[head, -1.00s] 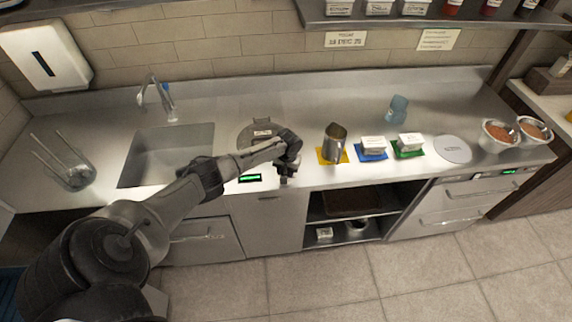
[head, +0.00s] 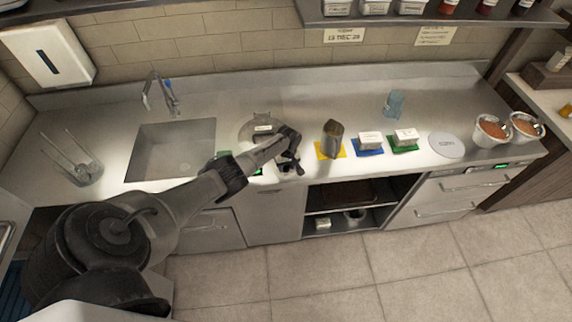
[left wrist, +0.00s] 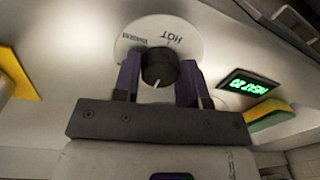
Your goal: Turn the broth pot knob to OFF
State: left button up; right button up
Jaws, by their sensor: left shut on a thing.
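The broth pot knob (left wrist: 160,68) is a dark round knob with a white pointer line, in front of a pale dial plate (left wrist: 136,36) in the left wrist view. The plate reads HOT; its other label is hard to read. The pointer aims toward the bottom of that picture. My left gripper (left wrist: 158,74) is shut on the knob, one finger on each side. In the head view my left gripper (head: 291,168) is at the counter's front edge and hides the knob. The lidded pot (head: 248,131) is set in the counter just behind it. My right gripper is not in view.
A lit green display (left wrist: 249,86) and a green-and-yellow sponge (left wrist: 268,119) lie beside the knob. The sink (head: 170,150) is to the left. Open shelves (head: 345,195) are below.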

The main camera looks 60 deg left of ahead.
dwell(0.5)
pick_arm(q)
jog(key=o, duration=0.9)
jog(key=shift+o, duration=0.2)
notch_tip(320, 180, up, 6)
jog(key=shift+w+r+p, duration=0.1)
jog(key=shift+w+p, duration=0.05)
jog(key=shift+p, duration=1.1)
notch_tip(320, 180, up, 8)
jog(key=shift+w+f+p, duration=0.2)
jog(key=shift+p, duration=0.1)
